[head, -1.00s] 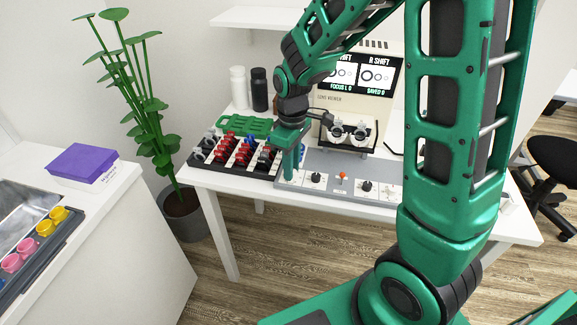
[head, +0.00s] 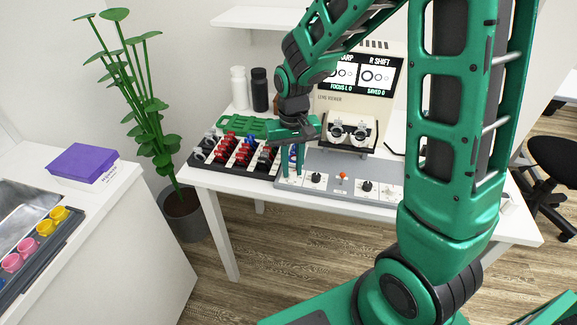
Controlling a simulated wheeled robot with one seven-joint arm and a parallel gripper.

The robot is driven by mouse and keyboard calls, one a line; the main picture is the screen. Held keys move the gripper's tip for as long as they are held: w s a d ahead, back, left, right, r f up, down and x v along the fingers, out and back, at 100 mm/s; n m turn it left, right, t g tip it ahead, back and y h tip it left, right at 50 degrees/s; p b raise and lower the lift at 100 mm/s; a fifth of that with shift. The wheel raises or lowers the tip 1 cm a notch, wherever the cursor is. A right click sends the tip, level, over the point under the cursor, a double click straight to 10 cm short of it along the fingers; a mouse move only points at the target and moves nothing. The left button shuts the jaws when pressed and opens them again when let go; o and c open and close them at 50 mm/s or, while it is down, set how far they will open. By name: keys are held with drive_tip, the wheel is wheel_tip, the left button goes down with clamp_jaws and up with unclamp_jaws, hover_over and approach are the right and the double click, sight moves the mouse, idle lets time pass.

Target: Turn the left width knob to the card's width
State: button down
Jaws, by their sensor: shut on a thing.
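My green gripper (head: 292,157) points down at the left end of the grey control panel (head: 329,163). It is shut on the left width knob, the panel's leftmost control, which the fingers hide. A small blue thing shows at the fingers; I cannot tell what it is. The lens viewer (head: 329,99) stands behind the panel, with two round lens holders (head: 348,133) in front. Its screen (head: 367,77) shows ring pictures. The left heading ends in "ARP", its start hidden by my arm; the right one reads "R SHIFT". No card is readable.
A black tray (head: 196,166) with red, blue and grey pieces lies left of the panel, near the gripper. Panel knobs (head: 317,178) and an orange-red lever (head: 342,177) stand to the right. White and black bottles (head: 259,90) are behind.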

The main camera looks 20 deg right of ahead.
sight(292, 170)
drive_tip(key=shift+w+r+m, duration=0.1)
drive_tip(key=shift+w+m, duration=0.1)
drive_tip(key=shift+m, duration=0.7)
drive_tip(key=c, duration=1.9)
unclamp_jaws()
drive_tip(key=shift+o, duration=0.3)
drive_tip(key=shift+s, duration=0.1)
wheel_tip(292, 170, up, 11)
